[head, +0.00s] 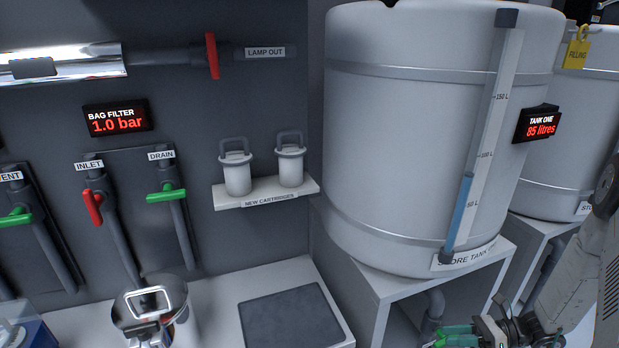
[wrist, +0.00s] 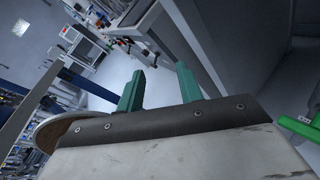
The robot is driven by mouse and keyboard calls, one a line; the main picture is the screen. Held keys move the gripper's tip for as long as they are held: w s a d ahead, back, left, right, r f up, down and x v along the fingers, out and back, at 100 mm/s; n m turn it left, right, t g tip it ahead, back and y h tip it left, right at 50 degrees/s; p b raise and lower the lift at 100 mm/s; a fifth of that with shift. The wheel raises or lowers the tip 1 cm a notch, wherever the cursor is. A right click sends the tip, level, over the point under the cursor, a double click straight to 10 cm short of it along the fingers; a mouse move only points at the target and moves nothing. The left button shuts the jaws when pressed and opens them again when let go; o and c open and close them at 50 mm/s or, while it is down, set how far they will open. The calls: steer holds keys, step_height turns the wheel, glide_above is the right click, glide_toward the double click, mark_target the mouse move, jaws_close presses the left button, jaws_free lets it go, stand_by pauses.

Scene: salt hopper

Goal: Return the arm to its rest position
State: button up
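My gripper (wrist: 160,80) shows in the wrist view with its two green fingers apart and nothing between them. In the head view my gripper (head: 457,337) is at the bottom right, in front of the tank stand, partly cut off by the picture's lower edge. My arm comes in from the right edge, bent downward. The rest position itself is not marked in either view.
The large white store tank (head: 415,140) stands on a white stand (head: 400,290) close behind my gripper. A green handle (wrist: 300,128) is at the wrist view's right edge. The shelf (head: 262,196) holds two cartridges. The grey mat (head: 290,320) is bare.

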steer(key=s+a+r+n+h, duration=0.3)
steer(key=s+r+n+h, duration=0.2)
steer(key=r, duration=0.7)
steer(key=s+a+r+n+g+h, duration=0.1)
steer(key=s+a+r+n+h, duration=0.3)
steer(key=s+r+n, duration=0.5)
steer(key=s+a+r+n+h, duration=0.3)
steer(key=s+r+n+h, duration=0.3)
steer(key=r+n, duration=0.5)
steer(key=shift+s+a+r, duration=0.2)
steer(key=shift+s+r, duration=0.85)
steer(key=shift+r, duration=1.8)
